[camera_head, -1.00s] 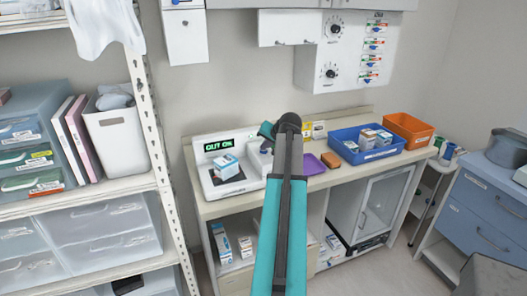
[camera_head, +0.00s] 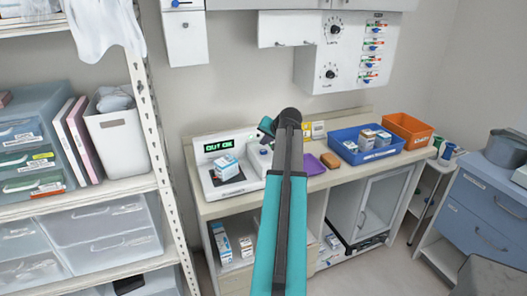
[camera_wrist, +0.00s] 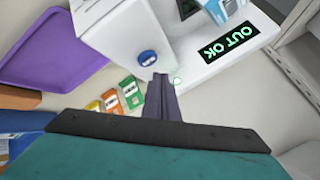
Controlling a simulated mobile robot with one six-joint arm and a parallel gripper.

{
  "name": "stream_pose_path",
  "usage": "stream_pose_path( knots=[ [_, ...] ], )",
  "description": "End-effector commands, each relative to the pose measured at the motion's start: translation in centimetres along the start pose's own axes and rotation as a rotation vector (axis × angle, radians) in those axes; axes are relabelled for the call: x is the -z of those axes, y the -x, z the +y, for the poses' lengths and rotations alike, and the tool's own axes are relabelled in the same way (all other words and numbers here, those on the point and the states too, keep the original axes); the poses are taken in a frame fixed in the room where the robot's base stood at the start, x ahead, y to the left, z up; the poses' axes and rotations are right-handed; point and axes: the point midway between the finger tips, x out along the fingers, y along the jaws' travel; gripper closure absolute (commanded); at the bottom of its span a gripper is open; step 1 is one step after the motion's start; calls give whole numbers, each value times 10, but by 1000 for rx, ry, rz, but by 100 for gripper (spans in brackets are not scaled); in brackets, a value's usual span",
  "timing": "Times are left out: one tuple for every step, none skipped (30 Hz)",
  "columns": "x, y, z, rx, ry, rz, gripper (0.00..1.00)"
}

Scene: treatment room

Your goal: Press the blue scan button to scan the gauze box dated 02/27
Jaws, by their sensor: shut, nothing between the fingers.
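The white scanner (camera_head: 205,182) stands on the counter, with a green lit display (camera_head: 218,146) reading "OUT OK". A white and blue box (camera_head: 226,166) lies on its dark pad; its printed date is too small to read. The blue scan button (camera_head: 264,152) sits on the white housing right of the pad. In the wrist view the button (camera_wrist: 147,58) shows just beyond the fingertips, on the white housing (camera_wrist: 118,32). My gripper (camera_wrist: 161,78) is shut and empty, apart from the button as far as I can tell. In the head view my arm hides part of the housing.
A purple tray (camera_head: 330,160), a brown block (camera_head: 318,170), a blue bin (camera_head: 345,155) holding several boxes and an orange bin (camera_head: 408,128) stand to the right on the counter. A shelf rack (camera_head: 150,130) stands at left.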

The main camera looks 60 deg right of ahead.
Motion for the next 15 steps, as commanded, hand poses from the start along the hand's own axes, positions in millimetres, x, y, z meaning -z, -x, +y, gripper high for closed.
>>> stream_pose_path(
  knots=[
    [3, 4, -3, 0, 0, 0, 100],
    [4, 5, -4, 0, 0, 0, 100],
    [5, 7, -5, 0, 0, 0, 100],
    [6, 8, -6, 0, 0, 0, 100],
    [7, 10, -7, 0, 0, 0, 100],
    [9, 12, -9, 0, 0, 0, 100],
    [10, 13, -10, 0, 0, 0, 100],
    [10, 14, -11, 0, 0, 0, 100],
    [12, 16, -12, 0, 0, 0, 100],
    [13, 17, -13, 0, 0, 0, 100],
    [14, 19, -14, 0, 0, 0, 100],
    [15, 20, -15, 0, 0, 0, 100],
    [16, 22, -16, 0, 0, 0, 100],
    [17, 23, -17, 0, 0, 1, 100],
    [19, 25, -19, 0, 0, 1, 100]
  ],
)
